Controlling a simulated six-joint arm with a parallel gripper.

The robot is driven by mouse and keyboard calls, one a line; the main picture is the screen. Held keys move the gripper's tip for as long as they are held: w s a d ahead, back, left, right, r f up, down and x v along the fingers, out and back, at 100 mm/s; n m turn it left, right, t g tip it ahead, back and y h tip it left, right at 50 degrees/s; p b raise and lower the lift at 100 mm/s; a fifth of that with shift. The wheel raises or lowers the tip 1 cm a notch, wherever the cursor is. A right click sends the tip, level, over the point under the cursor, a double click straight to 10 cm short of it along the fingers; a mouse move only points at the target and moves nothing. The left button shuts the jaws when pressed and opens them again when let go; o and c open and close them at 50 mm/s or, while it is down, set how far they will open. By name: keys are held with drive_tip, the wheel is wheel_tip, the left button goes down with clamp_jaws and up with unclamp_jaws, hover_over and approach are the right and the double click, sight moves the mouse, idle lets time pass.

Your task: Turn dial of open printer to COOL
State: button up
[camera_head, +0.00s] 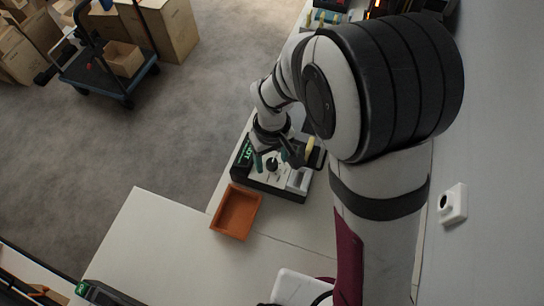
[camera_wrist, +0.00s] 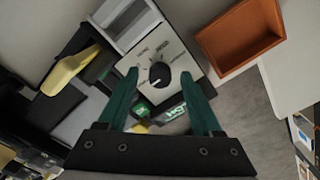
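The open printer (camera_head: 270,184) is a black-framed box with a pale top panel (camera_wrist: 178,60), standing on the white table. Its dial (camera_wrist: 159,74) is a round black knob with a pale pointer mark, and small dark lettering is printed around it. The lettering is too small to read surely, so I cannot tell which word the pointer faces. My gripper (camera_wrist: 160,80) has two green fingers, open and apart, pointing at the panel with the dial between their tips in the wrist view. Contact with the dial cannot be told. In the head view, my gripper (camera_head: 276,160) is above the printer.
An orange tray (camera_head: 237,211) stands close beside the printer; it also shows in the wrist view (camera_wrist: 240,38). A yellow-handled item (camera_wrist: 72,70) lies on the printer's other side. The table front (camera_head: 150,245) is clear. A cart (camera_head: 105,70) and cartons stand on the floor.

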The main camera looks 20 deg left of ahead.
sight(272, 163)
wheel_tip(272, 163, up, 16)
idle(0.5)
drive_tip(key=shift+f, duration=0.1)
drive_tip(key=s+d+f+m+y, duration=0.1)
drive_tip(key=s+d+m, duration=1.3)
drive_tip(key=d, duration=0.3)
drive_tip(key=shift+s+d+m+y, duration=0.4)
drive_tip(key=shift+s, duration=0.05)
drive_tip(key=shift+f, duration=0.1)
